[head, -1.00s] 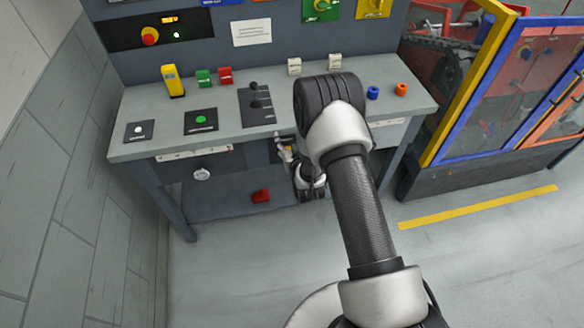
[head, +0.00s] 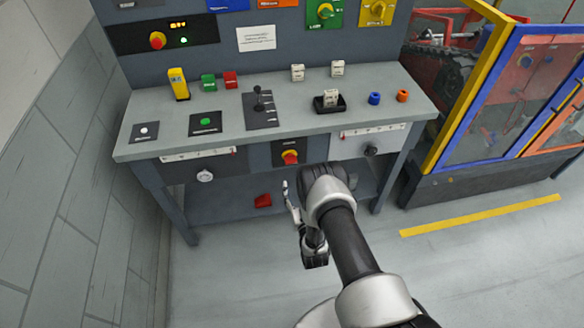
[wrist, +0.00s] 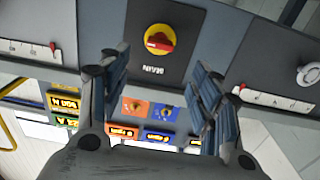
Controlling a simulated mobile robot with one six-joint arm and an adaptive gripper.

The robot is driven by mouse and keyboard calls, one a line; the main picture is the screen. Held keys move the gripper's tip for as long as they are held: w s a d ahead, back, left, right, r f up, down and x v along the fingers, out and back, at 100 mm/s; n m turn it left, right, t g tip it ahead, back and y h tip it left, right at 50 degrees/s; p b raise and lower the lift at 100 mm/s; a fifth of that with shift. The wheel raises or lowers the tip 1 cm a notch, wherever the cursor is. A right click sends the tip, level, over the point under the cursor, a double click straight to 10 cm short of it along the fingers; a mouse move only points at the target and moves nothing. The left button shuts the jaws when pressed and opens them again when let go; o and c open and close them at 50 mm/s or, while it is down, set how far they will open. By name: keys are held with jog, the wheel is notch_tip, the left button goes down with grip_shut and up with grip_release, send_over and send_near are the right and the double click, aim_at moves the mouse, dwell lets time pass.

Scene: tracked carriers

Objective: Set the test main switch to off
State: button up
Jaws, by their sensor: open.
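The main switch (head: 290,157) is a red handle on a yellow disc. It sits on a black plate on the bench's front face, under the worktop. In the wrist view the switch (wrist: 160,40) appears upside down with the label MAIN, and its red handle lies roughly crosswise in the picture. My gripper (head: 289,192) is below and in front of the switch in the head view, apart from it. In the wrist view my gripper (wrist: 158,66) has its two fingers spread wide, with nothing between them, and the switch shows beyond the tips.
The worktop (head: 300,118) carries several buttons, blocks and a lever. A red piece (head: 263,201) lies on the lower shelf. A fenced cell (head: 495,100) stands at right.

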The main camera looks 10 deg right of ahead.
aim_at(291, 160)
jog(key=w+b, duration=0.3)
jog(key=w, duration=0.8)
jog(key=shift+c, duration=0.4)
jog(key=c, duration=1)
jog(key=shift+n, duration=8.9)
